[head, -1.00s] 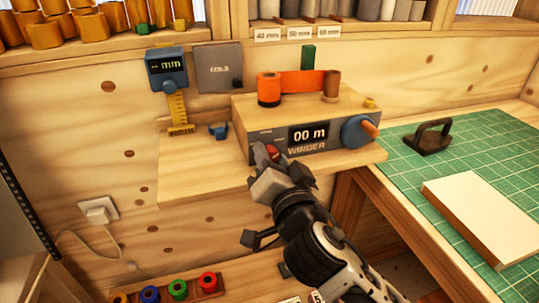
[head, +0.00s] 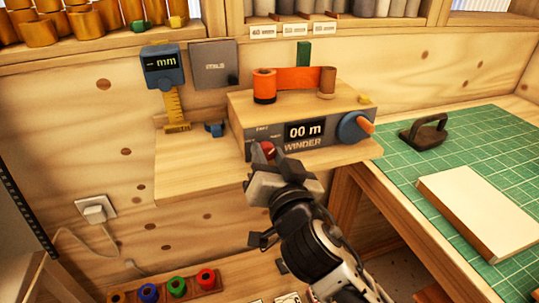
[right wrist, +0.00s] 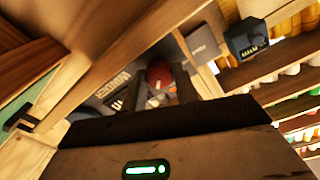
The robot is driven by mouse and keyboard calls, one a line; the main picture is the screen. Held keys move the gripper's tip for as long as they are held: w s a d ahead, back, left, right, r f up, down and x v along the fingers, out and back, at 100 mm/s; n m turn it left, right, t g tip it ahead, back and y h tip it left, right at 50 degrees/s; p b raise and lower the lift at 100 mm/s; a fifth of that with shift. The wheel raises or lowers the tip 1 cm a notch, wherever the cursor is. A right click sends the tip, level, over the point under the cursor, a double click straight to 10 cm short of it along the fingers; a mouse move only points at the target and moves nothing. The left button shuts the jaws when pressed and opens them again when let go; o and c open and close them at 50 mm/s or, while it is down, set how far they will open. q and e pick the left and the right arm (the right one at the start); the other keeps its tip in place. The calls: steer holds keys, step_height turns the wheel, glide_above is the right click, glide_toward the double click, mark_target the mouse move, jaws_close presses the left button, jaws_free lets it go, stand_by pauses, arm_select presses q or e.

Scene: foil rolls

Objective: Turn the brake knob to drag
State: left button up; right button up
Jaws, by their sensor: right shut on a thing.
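The winder (head: 305,133) stands on the wooden shelf with a display reading "00 m". Its red brake knob (head: 268,150) is on the front face at the left, below small labels too blurred to read. My right gripper (head: 266,158) is at the knob with its fingers shut on it. In the right wrist view the red knob (right wrist: 160,75) sits between the two dark fingers (right wrist: 165,92), with a pale mark on its face. Which label the mark points to cannot be told. My left gripper is not in view.
A blue crank (head: 355,127) with an orange handle is on the winder's right. An orange foil strip (head: 300,80) runs between two rolls on top. A blue gauge (head: 163,68) hangs at the left. A green mat (head: 470,135) lies on the right bench.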

steer(key=n+p, duration=0.1)
steer(key=n, duration=0.3)
steer(key=shift+r+n, duration=0.1)
steer(key=shift+n, duration=0.3)
steer(key=n+p, duration=0.1)
steer(key=n, duration=0.3)
steer(key=shift+p, duration=0.35)
steer(key=shift+n, duration=0.3)
steer(key=o, duration=0.7)
